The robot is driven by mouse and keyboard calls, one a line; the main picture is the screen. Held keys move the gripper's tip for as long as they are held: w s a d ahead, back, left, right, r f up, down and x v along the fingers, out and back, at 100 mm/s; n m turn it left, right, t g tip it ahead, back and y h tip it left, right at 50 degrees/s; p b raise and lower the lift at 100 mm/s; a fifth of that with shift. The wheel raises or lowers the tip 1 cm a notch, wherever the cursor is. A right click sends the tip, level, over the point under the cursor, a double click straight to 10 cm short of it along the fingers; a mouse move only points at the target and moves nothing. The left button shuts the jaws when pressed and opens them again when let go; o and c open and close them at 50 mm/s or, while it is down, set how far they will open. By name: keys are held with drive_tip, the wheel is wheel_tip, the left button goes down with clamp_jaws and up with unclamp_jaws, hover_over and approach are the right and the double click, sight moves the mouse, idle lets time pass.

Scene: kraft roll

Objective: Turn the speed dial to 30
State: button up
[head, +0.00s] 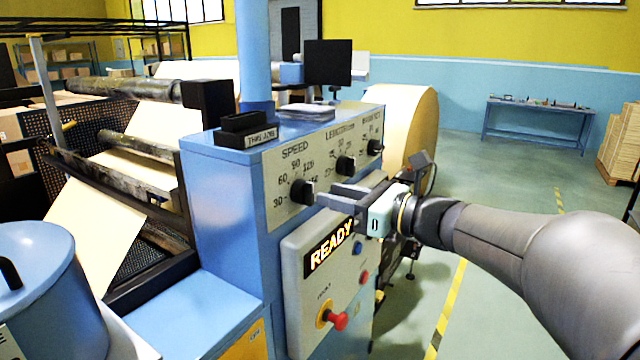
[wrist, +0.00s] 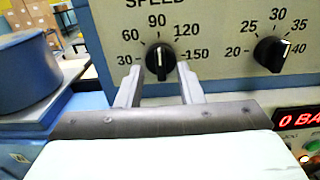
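The speed dial (head: 303,191) is a round black knob on the grey panel of the blue machine. In the wrist view the speed dial (wrist: 160,60) has a white pointer line standing upright, toward the 90 mark. The 30 mark is at its lower left. My gripper (head: 328,194) is in front of the panel, close to the dial. In the wrist view my gripper (wrist: 159,70) is open, with one finger at the dial's lower left and one at its lower right. I see gaps between fingers and knob; contact cannot be told.
A second dial (wrist: 271,54) sits right of the speed dial, and a third dial (head: 375,147) is farther along the panel. Below are a lit READY display (head: 331,257) and a red knob (head: 337,320). A blue drum (head: 40,290) stands at the left.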

sight(313, 190)
drive_tip(key=shift+p+x, duration=0.3)
drive_tip(key=shift+x, duration=1.6)
clamp_jaws()
